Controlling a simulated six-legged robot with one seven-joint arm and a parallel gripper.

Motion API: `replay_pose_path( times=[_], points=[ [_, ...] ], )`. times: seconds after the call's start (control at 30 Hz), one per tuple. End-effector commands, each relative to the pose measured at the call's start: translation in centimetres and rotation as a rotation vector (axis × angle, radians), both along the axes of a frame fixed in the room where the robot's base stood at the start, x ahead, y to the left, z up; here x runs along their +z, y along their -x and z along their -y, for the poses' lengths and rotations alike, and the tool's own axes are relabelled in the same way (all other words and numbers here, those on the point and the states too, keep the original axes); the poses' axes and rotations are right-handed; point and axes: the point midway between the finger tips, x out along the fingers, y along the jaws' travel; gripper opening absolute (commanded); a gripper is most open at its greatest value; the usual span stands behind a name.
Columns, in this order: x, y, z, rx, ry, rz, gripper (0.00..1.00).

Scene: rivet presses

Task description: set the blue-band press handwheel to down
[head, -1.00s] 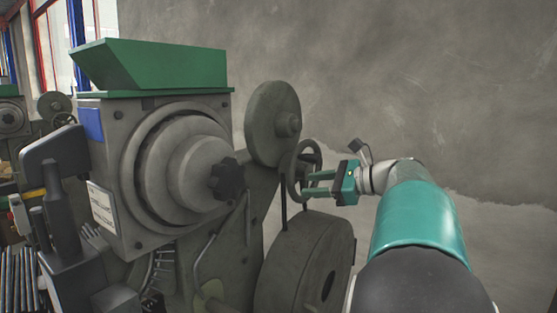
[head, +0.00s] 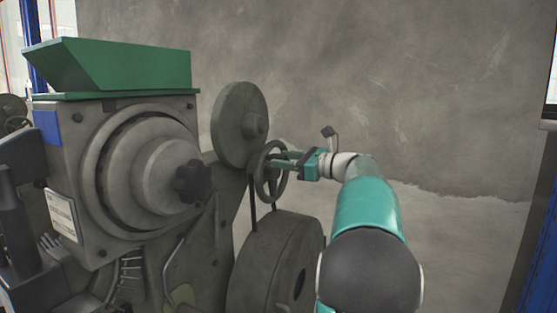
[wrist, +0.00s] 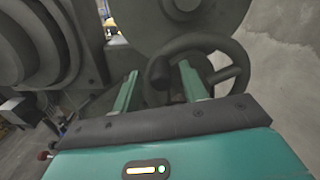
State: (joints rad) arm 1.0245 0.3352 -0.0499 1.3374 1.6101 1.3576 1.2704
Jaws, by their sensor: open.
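The press (head: 150,140) carries a blue band (head: 46,127) at the upper left of its front. Its dark spoked handwheel (head: 262,188) is on the right side, below a large round disc. In the wrist view the handwheel (wrist: 236,52) fills the upper middle, with a dark rounded knob or hub between my fingers. My gripper (head: 276,160) is at the wheel from the right, fingers reaching to its rim. In the wrist view my gripper (wrist: 160,80) is open, one finger on each side of that dark part; contact cannot be told.
A round disc (head: 240,125) stands just above the handwheel, and a big drum (head: 275,265) lies below it. A black star knob (head: 192,182) juts from the press front. A green hopper (head: 115,68) tops the press. Right of my arm, floor and wall look clear.

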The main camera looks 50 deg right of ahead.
Motion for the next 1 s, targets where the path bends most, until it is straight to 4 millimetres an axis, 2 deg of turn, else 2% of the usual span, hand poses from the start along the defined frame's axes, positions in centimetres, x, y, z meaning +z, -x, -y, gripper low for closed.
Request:
replay_pose_path(
  times=[0.1,0.2,0.47,0.5,0.57,0.7,1.0],
  points=[
    [-0.1,-1.4,-0.3,0.0,0.0,0.0,0.43],
    [-0.1,-2.1,-0.5,0.0,0.0,-0.001,0.43],
    [0.0,-2.3,-0.5,-0.001,0.0,-0.001,0.43],
    [0.0,-2.2,-0.5,-0.001,0.0,-0.001,0.41],
    [0.0,-2.2,-0.5,-0.001,0.0,-0.001,0.3],
    [0.0,-2.2,-0.5,-0.001,0.0,-0.001,0.02],
    [-0.1,-2.3,-0.5,-0.001,0.004,0.0,0.0]
  ],
)
